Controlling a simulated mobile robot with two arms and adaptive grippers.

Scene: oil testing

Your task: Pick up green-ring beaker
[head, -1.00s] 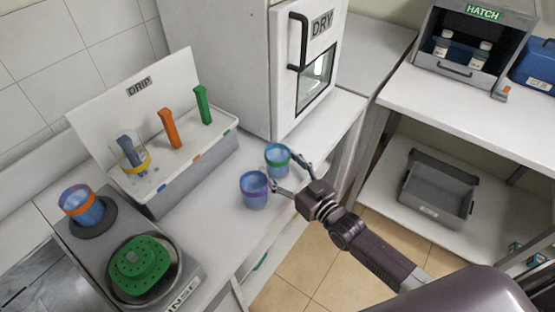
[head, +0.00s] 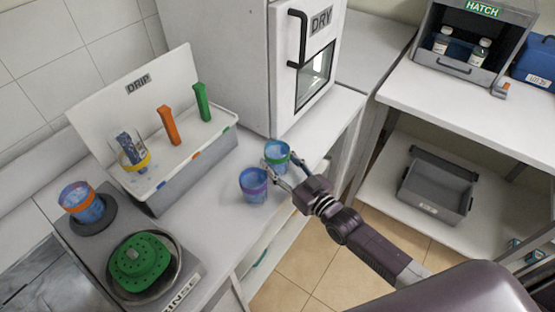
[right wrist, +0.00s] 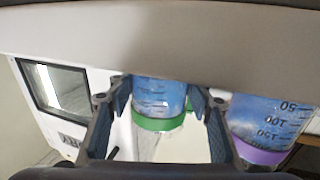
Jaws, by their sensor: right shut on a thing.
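The green-ring beaker (head: 277,152) holds blue contents and stands on the white counter in front of the DRY cabinet. My right gripper (head: 280,167) is shut on it, with a finger on each side. The right wrist view shows the green ring (right wrist: 159,125) of the beaker between both fingers. The purple-ring beaker (head: 253,187) stands close by, to the left and nearer in the head view; it also shows at the right in the right wrist view (right wrist: 262,130). My left gripper is not in view.
The DRY cabinet (head: 318,75) stands just behind the beaker. The DRIP rack (head: 190,165) is to the left, with a yellow-ring beaker (head: 134,158) on it. An orange-ring beaker (head: 82,203) and a green strainer (head: 140,262) are at the far left. A grey bin (head: 437,190) sits on the right shelf.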

